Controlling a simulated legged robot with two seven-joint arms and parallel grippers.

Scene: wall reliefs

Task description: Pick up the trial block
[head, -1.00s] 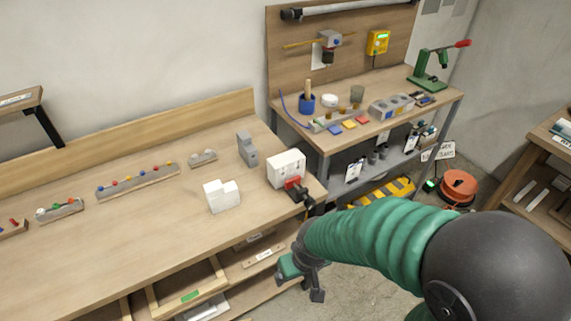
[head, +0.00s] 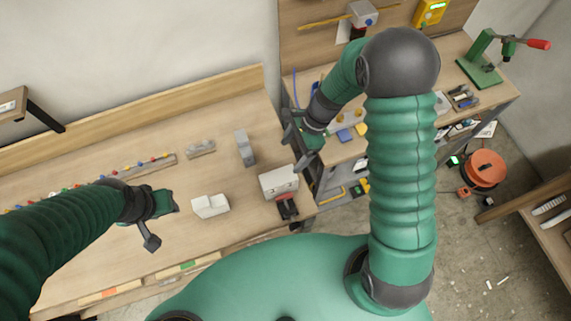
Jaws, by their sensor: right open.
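Which piece is the trial block is not marked. A white block (head: 210,205) with a notched top stands on the long wooden bench (head: 100,250). A larger white block (head: 279,182) with red and black parts at its front stands to its right, near the bench's right end. A grey upright block (head: 245,147) stands behind them. My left gripper (head: 161,221) looks open and empty, to the left of the notched white block. My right gripper (head: 300,140) is open with nothing visible in it, near the gap between the two benches, above and right of the larger white block.
Rails with coloured knobs (head: 135,168) and a small grey piece (head: 200,148) lie along the back of the bench. A second workbench at the right holds a green press (head: 480,65). An orange reel (head: 486,168) is on the floor. Bare wood lies around the blocks.

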